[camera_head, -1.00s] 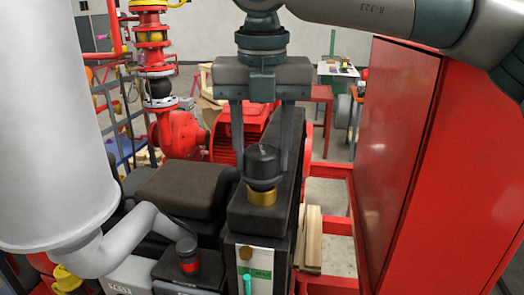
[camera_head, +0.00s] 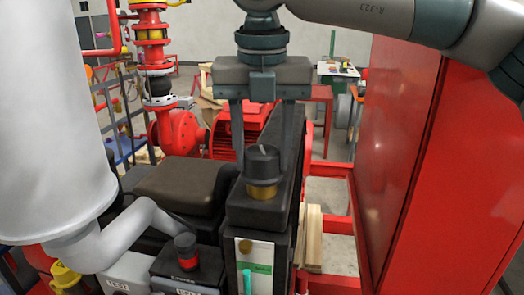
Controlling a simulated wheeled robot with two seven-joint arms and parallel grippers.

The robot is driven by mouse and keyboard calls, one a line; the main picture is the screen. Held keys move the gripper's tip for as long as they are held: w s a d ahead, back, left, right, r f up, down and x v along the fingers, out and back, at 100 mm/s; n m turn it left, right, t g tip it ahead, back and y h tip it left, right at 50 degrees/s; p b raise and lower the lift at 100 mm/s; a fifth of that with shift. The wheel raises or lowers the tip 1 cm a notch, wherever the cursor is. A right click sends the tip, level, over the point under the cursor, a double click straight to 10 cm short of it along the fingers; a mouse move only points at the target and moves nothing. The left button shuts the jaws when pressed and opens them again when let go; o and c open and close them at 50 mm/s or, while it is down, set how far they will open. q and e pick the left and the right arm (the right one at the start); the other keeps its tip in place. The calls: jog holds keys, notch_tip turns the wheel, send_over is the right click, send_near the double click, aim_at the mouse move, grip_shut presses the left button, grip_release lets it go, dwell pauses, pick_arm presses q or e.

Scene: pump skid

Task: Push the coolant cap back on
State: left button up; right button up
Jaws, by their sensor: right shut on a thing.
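The black coolant cap (camera_head: 262,160) is upright at the brass filler neck (camera_head: 262,191) on top of the dark tank (camera_head: 262,213). The cap's lower edge meets the neck in the picture; I cannot tell whether it is fully seated. My right gripper (camera_head: 263,165) reaches down from above, with one finger on each side of the cap, and is shut on it. My left gripper is not in view.
A thick pale pipe (camera_head: 55,130) fills the left side. A red cabinet (camera_head: 395,170) stands close on the right. A black-and-red knob (camera_head: 186,252) sits in front of the tank, left of it. A dark padded block (camera_head: 180,188) lies left of the tank.

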jog(key=shift+f, duration=0.1)
jog(key=o, duration=1.2)
jog(key=shift+o, duration=0.2)
jog(key=shift+r+b, duration=0.5)
jog(key=shift+r, duration=0.2)
jog(key=r, duration=0.2)
jog(key=r+b, duration=0.1)
jog(key=r, duration=0.2)
jog(key=s+r+b, duration=0.1)
jog(key=r, duration=0.1)
jog(key=shift+r, duration=0.2)
notch_tip(320, 180, up, 8)
jog(key=s, duration=0.1)
jog(key=shift+r, duration=0.25)
